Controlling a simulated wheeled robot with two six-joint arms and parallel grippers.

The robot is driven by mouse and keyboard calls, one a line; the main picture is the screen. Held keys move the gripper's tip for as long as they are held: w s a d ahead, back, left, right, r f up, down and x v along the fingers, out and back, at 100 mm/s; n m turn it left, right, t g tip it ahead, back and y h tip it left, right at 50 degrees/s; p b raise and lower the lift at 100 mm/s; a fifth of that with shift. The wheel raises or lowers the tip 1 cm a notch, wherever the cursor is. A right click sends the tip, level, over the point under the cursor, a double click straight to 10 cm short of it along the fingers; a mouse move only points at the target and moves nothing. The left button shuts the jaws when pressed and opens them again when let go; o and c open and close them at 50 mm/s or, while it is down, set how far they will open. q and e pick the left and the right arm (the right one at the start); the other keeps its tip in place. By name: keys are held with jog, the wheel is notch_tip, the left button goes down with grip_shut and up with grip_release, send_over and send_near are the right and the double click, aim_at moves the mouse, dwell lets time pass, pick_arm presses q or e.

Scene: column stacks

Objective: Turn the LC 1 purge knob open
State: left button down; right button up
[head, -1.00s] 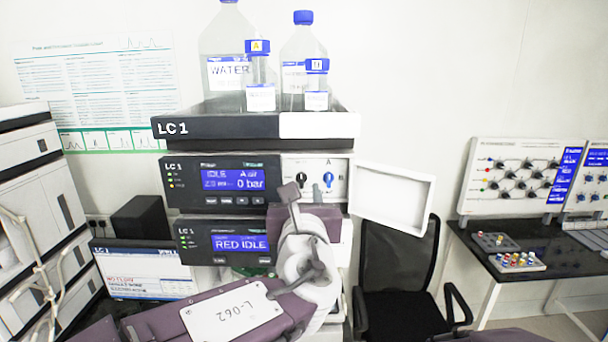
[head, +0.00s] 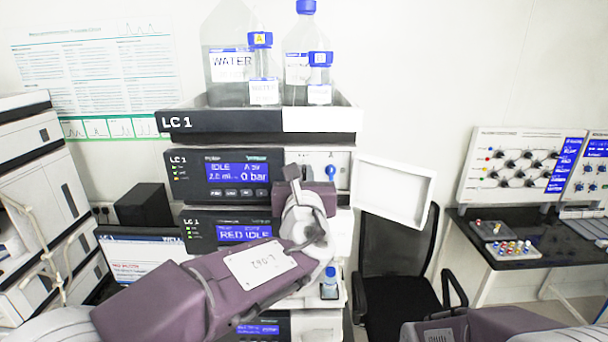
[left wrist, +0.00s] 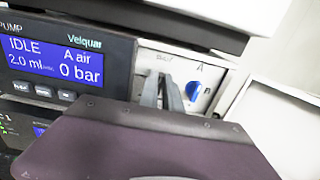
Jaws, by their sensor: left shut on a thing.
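The LC 1 pump module (head: 232,176) shows IDLE, A air and 0 bar on its display. Right of the display is a white valve panel, also in the left wrist view (left wrist: 225,80). My left gripper (left wrist: 166,92) is shut at the panel's left part, on the black purge knob, which its fingers mostly hide. In the head view the left gripper (head: 307,174) reaches the same spot, partly behind my wrist.
An open white door (head: 393,194) stands right of the panel. A tray (head: 170,122) with several blue-capped bottles sits above the pump. A black chair (head: 398,260) is to the right.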

pick_arm(q)
jog(key=shift+f+b, duration=0.1)
jog(key=shift+b, duration=0.3)
jog(key=shift+a+f+n+b, duration=0.15)
jog(key=shift+n+b, duration=2.5)
jog(key=shift+n, duration=0.3)
jog(key=shift+a+f+n+b, duration=0.1)
jog(key=shift+n+b, duration=2.55)
jog(key=shift+n, duration=0.25)
jog(key=shift+a+f+n+b, duration=0.15)
jog(key=shift+n+b, duration=2.5)
jog(key=shift+n, duration=0.3)
jog(key=c, duration=1.5)
grip_release()
jog(key=shift+c, duration=0.2)
jog(key=shift+s, duration=0.1)
